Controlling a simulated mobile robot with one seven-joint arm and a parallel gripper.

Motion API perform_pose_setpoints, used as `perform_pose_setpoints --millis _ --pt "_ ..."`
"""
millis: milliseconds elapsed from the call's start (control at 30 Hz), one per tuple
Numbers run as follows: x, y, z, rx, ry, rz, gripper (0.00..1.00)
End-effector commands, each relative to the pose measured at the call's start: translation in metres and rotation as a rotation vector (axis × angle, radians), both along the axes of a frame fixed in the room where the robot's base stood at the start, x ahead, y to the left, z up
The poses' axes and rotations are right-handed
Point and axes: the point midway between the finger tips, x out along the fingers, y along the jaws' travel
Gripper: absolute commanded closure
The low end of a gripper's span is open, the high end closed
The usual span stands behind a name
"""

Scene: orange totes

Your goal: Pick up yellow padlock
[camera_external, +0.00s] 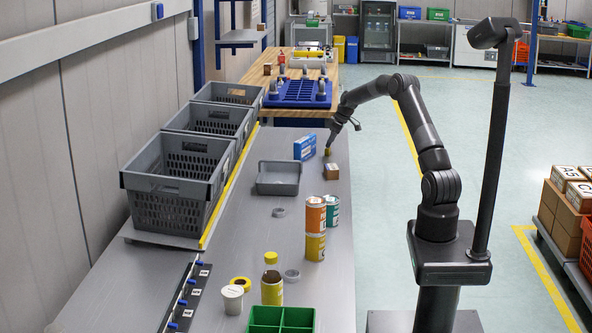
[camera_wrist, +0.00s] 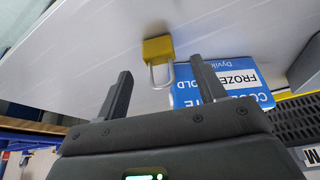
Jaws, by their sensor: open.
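The yellow padlock (camera_wrist: 158,49) has a silver shackle and is on the grey table (camera_wrist: 85,70). In the wrist view it sits ahead of my gripper (camera_wrist: 161,65), between the lines of the two fingers, with its shackle toward me. The fingers are apart and nothing is held. In the external view my gripper (camera_external: 331,139) points down just above a small yellow spot, the padlock (camera_external: 327,152), close to the blue box. The exact gap between fingertips and padlock is hard to judge.
The blue and white box (camera_external: 304,147) stands right beside the padlock; it also shows in the wrist view (camera_wrist: 240,88), near the right finger. A small brown box (camera_external: 332,171) and a grey tray (camera_external: 279,178) are close by. Grey crates (camera_external: 178,180) line the left side.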

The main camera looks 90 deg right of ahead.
Motion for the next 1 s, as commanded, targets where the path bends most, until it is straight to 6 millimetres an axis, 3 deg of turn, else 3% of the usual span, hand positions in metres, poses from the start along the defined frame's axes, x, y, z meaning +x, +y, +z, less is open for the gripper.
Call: perform_pose_setpoints --millis 300,567,1000 --pt "0.016 -0.004 -0.04 0.002 0.001 0.001 0.36" --pt "0.018 -0.004 -0.044 -0.001 -0.001 0.0 0.36" --pt "0.018 -0.004 -0.044 0.0 0.0 0.0 0.72"
